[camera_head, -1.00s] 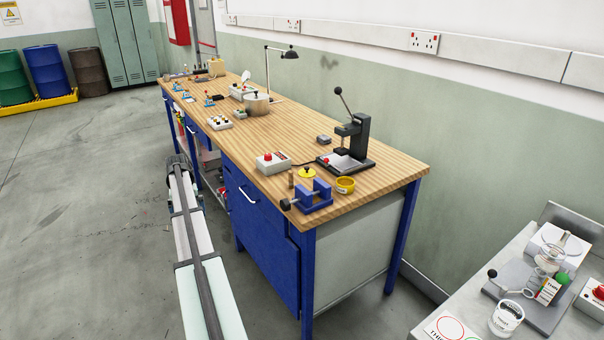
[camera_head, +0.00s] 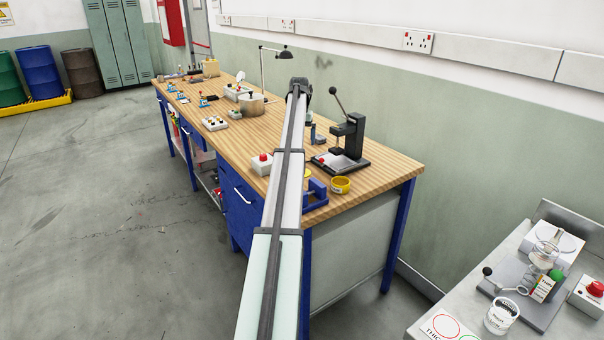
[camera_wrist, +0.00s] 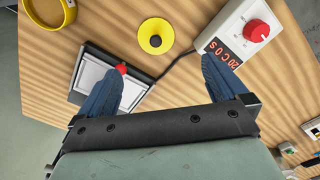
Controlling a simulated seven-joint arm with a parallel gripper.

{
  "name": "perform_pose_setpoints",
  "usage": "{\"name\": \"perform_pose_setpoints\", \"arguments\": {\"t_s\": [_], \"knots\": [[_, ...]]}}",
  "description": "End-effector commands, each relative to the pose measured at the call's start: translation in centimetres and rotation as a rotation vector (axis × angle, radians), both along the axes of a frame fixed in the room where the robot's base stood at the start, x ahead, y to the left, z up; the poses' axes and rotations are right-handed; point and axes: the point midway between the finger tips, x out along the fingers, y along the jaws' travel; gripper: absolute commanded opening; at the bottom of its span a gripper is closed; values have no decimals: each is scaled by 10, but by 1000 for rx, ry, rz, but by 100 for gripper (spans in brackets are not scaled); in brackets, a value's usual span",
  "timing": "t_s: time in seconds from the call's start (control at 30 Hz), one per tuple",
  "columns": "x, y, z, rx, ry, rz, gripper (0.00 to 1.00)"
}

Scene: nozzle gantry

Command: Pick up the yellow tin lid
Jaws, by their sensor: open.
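The yellow tin lid (camera_wrist: 146,44) lies on the wooden bench, a yellow disc with a black knob. In the wrist view it is ahead of my gripper (camera_wrist: 164,68), just beyond the gap between the fingertips. The blue fingers are spread apart with nothing between them. In the head view only a sliver of the lid (camera_head: 307,173) shows beside my arm, which hides the rest. My gripper (camera_head: 312,133) is partly hidden there by the arm, above the bench. The open yellow tin (camera_head: 340,185) stands near the bench's front end; it also shows in the wrist view (camera_wrist: 71,14).
A control box (camera_wrist: 236,28) with a red knob and display is right of the lid in the wrist view; its cable runs past the lid. A black lever press (camera_head: 355,140) stands behind. A blue vise (camera_head: 316,194) is close to the lid at the bench edge.

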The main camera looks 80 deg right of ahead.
Motion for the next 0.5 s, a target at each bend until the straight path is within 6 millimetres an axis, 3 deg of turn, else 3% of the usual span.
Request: {"name": "perform_pose_setpoints", "arguments": {"t_s": [0.23,0.5], "knots": [[-7,-2,-11,1,0,-8,100],[-6,-1,-55,1,0,-7,100]]}}
